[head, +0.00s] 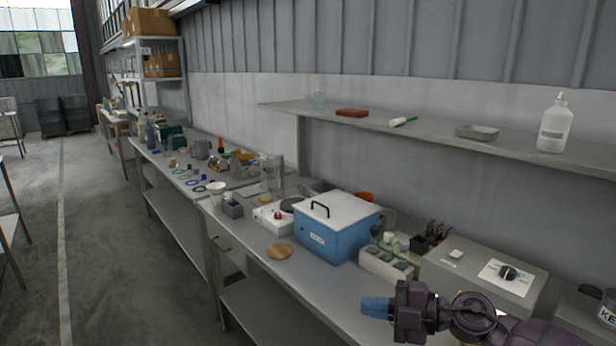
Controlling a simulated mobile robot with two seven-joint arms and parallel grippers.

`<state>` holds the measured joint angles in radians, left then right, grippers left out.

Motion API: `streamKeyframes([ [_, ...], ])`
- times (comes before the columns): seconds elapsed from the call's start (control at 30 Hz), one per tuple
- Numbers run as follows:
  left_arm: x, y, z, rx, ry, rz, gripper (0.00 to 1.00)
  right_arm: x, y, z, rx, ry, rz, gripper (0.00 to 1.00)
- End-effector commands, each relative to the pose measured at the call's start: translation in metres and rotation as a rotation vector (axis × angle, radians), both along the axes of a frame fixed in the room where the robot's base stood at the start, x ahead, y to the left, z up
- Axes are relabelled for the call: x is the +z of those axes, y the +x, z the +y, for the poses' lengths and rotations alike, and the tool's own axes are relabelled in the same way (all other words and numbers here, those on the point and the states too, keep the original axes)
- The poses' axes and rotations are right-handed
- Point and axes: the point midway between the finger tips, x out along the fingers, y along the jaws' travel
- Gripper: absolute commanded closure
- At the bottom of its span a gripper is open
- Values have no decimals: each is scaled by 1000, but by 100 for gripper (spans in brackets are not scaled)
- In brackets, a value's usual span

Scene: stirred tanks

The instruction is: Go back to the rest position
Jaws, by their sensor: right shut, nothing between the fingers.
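My right gripper (376,307) is at the lower right of the head view, its arm coming in from the bottom right corner. Its blue fingers are shut and empty, and they point left over the front part of the near workbench (345,293). A blue box with a white lid and a black handle (325,238) stands on the bench beyond the fingers, apart from them. My left gripper is not in the picture.
A grey block (480,275) and small containers (388,263) stand at the right. A wall shelf (430,127) holds a white bottle (554,125). The floor (110,250) at left is clear.

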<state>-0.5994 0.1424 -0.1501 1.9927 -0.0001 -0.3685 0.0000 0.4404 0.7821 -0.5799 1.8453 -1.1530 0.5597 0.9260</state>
Motion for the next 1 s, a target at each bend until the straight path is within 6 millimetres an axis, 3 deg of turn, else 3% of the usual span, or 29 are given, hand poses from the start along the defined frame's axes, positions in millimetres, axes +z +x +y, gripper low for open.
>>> streamKeyframes([
  [0.17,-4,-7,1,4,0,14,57,16,-9,0,-241,295,7,100],
  [0.33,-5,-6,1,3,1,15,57,17,-14,-27,-535,499,68,100],
  [0.47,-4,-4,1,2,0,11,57,4,-22,-58,-781,596,157,100],
  [0.63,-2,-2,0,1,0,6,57,-30,-46,-102,-1106,645,329,100],
  [0.77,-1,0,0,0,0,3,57,-64,-78,-130,-1336,625,501,100],
  [1.0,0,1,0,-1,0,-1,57,-127,-163,-162,-1662,474,889,100],
])
